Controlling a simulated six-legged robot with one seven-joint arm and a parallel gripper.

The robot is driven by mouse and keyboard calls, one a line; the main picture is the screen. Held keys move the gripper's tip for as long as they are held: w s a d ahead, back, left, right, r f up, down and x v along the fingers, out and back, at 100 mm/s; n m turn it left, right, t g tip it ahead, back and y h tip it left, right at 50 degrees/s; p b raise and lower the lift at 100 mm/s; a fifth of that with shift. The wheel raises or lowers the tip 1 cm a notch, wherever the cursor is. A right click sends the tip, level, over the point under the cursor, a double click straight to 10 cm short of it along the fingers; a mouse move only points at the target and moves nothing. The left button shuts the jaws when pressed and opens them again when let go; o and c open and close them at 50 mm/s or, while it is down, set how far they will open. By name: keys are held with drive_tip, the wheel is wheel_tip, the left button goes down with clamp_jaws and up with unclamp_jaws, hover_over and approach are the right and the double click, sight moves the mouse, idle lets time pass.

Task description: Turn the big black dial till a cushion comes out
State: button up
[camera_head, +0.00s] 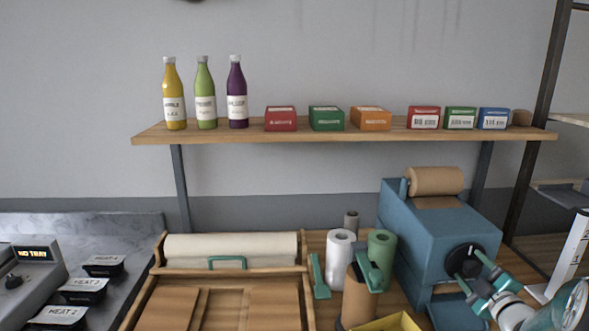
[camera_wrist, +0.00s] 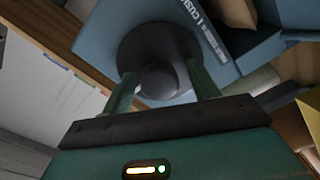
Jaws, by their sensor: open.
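The big black dial (camera_head: 467,262) is on the front of a blue machine (camera_head: 440,228) at the right of the head view. A roll of brown kraft paper (camera_head: 435,181) sits on top of the machine. In the wrist view the dial (camera_wrist: 158,48) is a round black disc with a raised knob at its middle. My gripper (camera_wrist: 160,85) is open, with its two green fingers on either side of the knob. I cannot tell whether they touch it. In the head view my gripper (camera_head: 474,270) is in front of the dial. No cushion shows.
A white roll (camera_head: 339,258), a green roll (camera_head: 381,250) and a brown roll (camera_head: 358,300) stand left of the machine. A yellow box (camera_head: 388,323) is at the front edge. A wooden shelf (camera_head: 230,137) with bottles and small boxes runs above. A wooden tray (camera_head: 308,290) is left.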

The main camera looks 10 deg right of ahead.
drive_tip(key=shift+w, duration=0.1)
drive_tip(key=n, duration=0.4)
drive_tip(key=shift+w+n, duration=0.1)
drive_tip(key=shift+n, duration=0.2)
drive_tip(key=n, duration=0.5)
drive_tip(key=shift+a+r+n, duration=0.1)
drive_tip(key=shift+n, duration=0.3)
drive_tip(key=shift+a, duration=0.1)
drive_tip(key=c, duration=0.9)
drive_tip(key=shift+w, duration=0.1)
